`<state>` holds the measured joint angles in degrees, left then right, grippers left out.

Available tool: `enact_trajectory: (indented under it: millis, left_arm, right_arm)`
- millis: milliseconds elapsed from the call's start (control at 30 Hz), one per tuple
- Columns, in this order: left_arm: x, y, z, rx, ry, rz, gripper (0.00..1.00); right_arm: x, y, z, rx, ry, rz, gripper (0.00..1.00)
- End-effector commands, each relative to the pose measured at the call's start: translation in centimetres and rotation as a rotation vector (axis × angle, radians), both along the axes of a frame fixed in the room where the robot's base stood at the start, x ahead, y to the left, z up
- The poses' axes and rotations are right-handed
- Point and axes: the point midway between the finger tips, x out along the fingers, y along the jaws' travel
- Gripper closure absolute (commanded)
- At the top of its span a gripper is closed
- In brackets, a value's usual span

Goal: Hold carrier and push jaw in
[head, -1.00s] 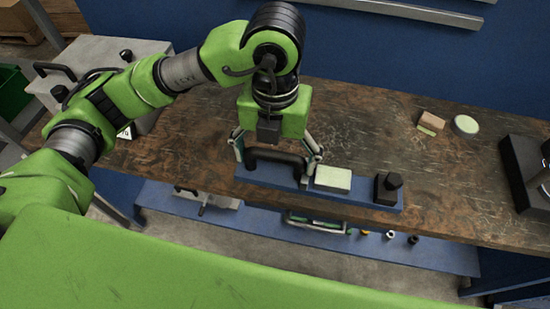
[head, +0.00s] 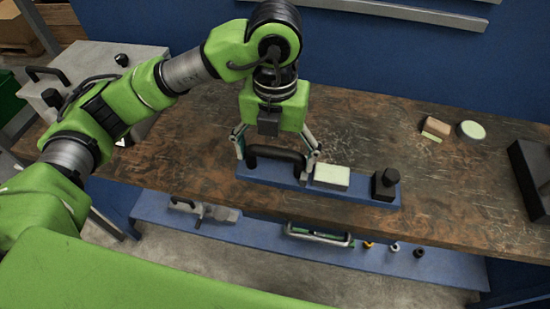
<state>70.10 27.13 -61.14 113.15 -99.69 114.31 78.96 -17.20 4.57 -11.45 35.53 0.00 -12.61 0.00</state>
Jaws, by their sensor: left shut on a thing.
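A blue carrier (head: 336,193) lies along the front of the wooden bench. It bears a black handle (head: 278,154) at its left end, a pale green-white block (head: 331,177) in the middle, and a black piece with a knob (head: 386,184) at its right end. I cannot tell which piece is the jaw. My left gripper (head: 274,158) reaches down from above with its fingers at the two ends of the handle, shut on it. The carrier looks level on the bench. My right gripper is out of the picture.
The wooden bench (head: 190,135) is mostly clear behind the carrier. A brown block (head: 436,125) and a round pale-topped disc (head: 471,130) lie at the back right. A dark object (head: 532,178) stands at the right edge. A blue lower shelf (head: 265,229) holds tools.

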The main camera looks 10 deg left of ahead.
Motion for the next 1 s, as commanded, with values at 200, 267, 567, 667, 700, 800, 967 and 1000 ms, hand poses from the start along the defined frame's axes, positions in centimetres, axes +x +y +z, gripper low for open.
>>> enact_trajectory:
  millis: [200,267,567,667,700,800,967,1000]
  left_arm:
    - [1.0,0.1,-0.7,-0.005,-0.005,0.002,0.55]
    - [1.2,0.1,-0.9,-0.005,-0.005,0.001,0.55]
    - [2.3,0.3,-1.9,-0.006,-0.005,0.001,0.55]
    - [2.7,0.4,-2.2,-0.006,-0.005,0.002,0.55]
    - [2.8,0.4,-2.3,-0.006,-0.005,0.001,0.55]
    - [3.2,0.5,-2.6,-0.006,-0.006,0.001,0.55]
    - [3.8,0.6,-3.1,-0.006,-0.006,0.001,0.55]
    - [3.9,0.6,-3.2,-0.006,-0.005,0.001,0.55]
  right_arm:
    - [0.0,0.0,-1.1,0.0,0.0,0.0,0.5]
    - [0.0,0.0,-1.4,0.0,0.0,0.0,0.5]
    - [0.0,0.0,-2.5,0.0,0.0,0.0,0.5]
    - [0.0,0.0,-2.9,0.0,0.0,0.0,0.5]
    - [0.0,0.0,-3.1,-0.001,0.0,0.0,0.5]
    - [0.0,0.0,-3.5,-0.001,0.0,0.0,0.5]
    - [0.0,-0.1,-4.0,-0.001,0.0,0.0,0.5]
    - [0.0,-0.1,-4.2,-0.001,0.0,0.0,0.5]
